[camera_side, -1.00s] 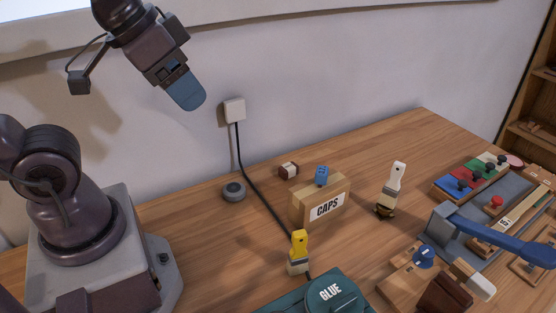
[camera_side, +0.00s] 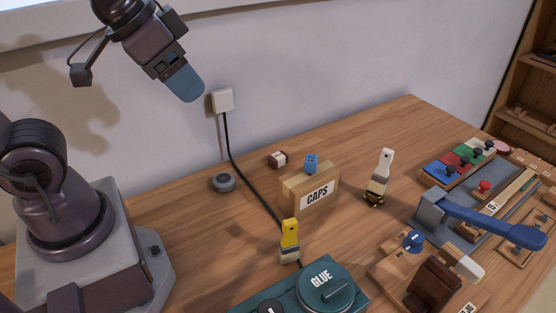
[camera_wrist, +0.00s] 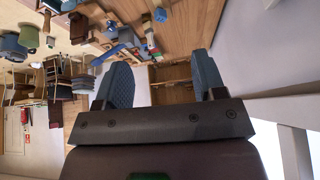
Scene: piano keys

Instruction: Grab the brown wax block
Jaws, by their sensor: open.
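A small dark brown block with a pale band (camera_side: 278,159) lies on the bench behind the CAPS box in the side view; it looks like the wax block. A larger reddish-brown block (camera_side: 434,283) stands at the lower right; I cannot tell what it is made of. My gripper (camera_side: 187,92) is raised high near the wall, up and to the left of the small block and well apart from it. In the wrist view my gripper (camera_wrist: 160,70) has its two blue fingers spread with nothing held between them. I cannot make out the small block there.
A black cable runs from the wall socket (camera_side: 222,100) past a grey puck (camera_side: 223,182). Brushes, a GLUE pot (camera_side: 326,281) and fixtures crowd the front and right.

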